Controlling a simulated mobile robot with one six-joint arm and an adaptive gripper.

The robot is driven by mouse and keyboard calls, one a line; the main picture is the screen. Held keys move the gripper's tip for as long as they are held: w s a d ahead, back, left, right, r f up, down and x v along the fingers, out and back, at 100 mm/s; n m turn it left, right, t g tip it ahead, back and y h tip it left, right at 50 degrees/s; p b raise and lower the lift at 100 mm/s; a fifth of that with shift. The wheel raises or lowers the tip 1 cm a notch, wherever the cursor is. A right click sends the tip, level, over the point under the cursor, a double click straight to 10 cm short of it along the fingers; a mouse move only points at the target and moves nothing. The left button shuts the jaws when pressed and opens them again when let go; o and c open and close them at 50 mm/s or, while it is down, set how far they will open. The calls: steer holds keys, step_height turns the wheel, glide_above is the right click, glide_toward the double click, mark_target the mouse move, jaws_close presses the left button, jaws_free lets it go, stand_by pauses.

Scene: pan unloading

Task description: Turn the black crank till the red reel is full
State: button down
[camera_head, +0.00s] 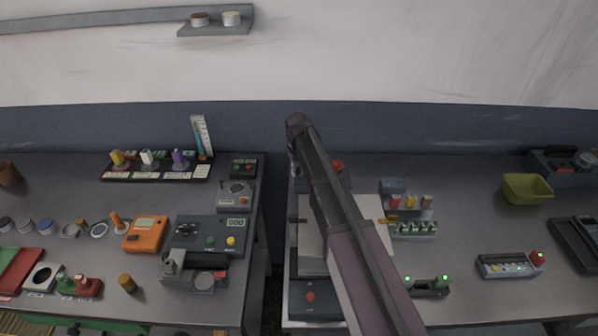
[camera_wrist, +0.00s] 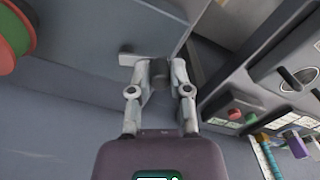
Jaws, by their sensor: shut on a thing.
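In the wrist view, my gripper (camera_wrist: 158,68) is shut on a small dark piece between its fingertips, which looks like the grip of the black crank (camera_wrist: 158,75). Most of the crank is hidden by the fingers. A reel with a red rim (camera_wrist: 6,58) and a green part (camera_wrist: 14,30) shows at the upper left edge, cut off by the picture. How full it is cannot be told. In the head view my arm covers the gripper and crank; a small red part shows beside the arm.
A grey housing (camera_wrist: 130,25) stands just beyond the fingertips. A panel with red and green buttons (camera_wrist: 236,115) lies to the right in the wrist view. In the head view, a green bin (camera_head: 527,188) stands at the right, and the bench around it is partly clear.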

steer(key=m, duration=0.2)
steer(key=w+m, duration=0.1)
steer(key=m, duration=0.1)
steer(key=w+m, duration=0.1)
steer(key=m, duration=0.1)
steer(key=shift+a+m, duration=0.1)
steer(key=shift+m, duration=0.2)
steer(key=m, duration=0.1)
steer(key=w+m, duration=0.1)
steer(key=m, duration=0.1)
steer(key=shift+d, duration=0.2)
steer(key=shift+w+d+m, duration=0.15)
steer(key=shift+m, duration=0.7)
steer(key=shift+w+d+m, duration=0.1)
steer(key=shift+m, duration=0.75)
steer(key=c, duration=0.6)
jaws_free()
steer(key=shift+o, duration=0.2)
steer(key=shift+s+n, duration=0.1)
steer(key=shift+n, duration=0.2)
